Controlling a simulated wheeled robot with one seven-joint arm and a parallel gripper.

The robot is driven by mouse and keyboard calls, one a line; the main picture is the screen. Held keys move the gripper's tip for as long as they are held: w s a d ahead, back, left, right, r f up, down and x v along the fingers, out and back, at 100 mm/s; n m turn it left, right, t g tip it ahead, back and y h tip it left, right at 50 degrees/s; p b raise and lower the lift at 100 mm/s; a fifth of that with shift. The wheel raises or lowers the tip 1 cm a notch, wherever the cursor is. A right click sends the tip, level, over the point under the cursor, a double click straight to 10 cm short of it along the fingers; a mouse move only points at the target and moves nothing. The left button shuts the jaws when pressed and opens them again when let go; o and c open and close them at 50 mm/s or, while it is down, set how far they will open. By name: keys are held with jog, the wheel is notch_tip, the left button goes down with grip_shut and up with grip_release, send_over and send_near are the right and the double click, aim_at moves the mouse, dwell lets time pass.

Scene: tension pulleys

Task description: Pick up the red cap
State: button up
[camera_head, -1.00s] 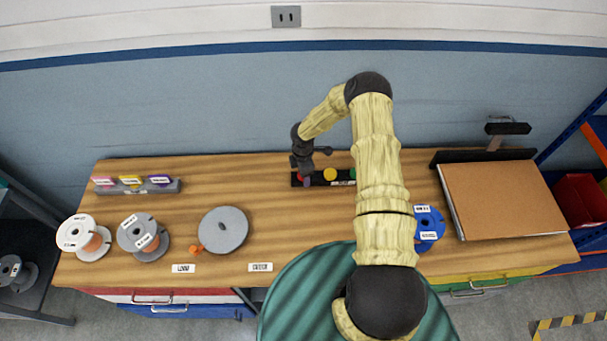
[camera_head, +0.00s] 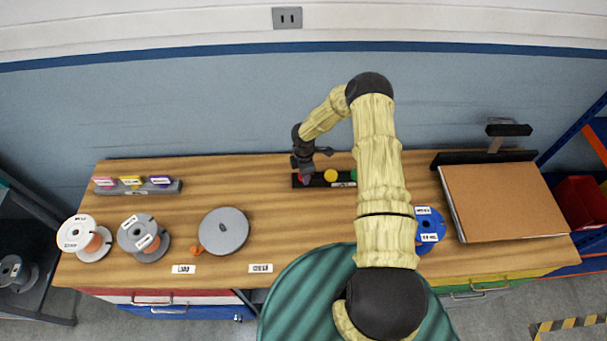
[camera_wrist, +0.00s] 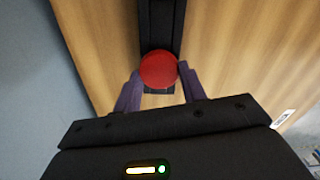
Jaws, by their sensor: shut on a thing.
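The red cap (camera_wrist: 158,70) is a round disc at the end of the black rack in the wrist view. My gripper (camera_wrist: 160,84) has its two purple fingers on either side of the cap and is shut on it. In the head view the red cap (camera_head: 304,178) shows only in part under my gripper (camera_head: 304,172), at the left end of the rack (camera_head: 318,184). I cannot tell whether the cap is clear of the rack.
A yellow cap (camera_head: 330,176) and a green cap (camera_head: 354,174) sit to the right on the rack; my arm partly hides the green one. Spools (camera_head: 146,238) and a grey disc (camera_head: 224,231) stand left on the wooden table (camera_head: 280,220). A blue spool (camera_head: 429,229) stands right.

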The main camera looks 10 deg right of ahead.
notch_tip(320, 180, up, 10)
jog(key=b, duration=0.3)
jog(key=shift+f, duration=0.1)
dwell(1.3)
jog(key=s+r+m, duration=0.1)
jog(key=s+m, duration=0.3)
jog(key=m, duration=0.5)
jog(key=s+r+m+b, duration=0.1)
jog(key=s+m, duration=0.3)
jog(key=m, duration=0.5)
jog(key=shift+s+r+m, duration=0.2)
jog(key=shift+r+m, duration=0.2)
jog(key=shift+r, duration=0.05)
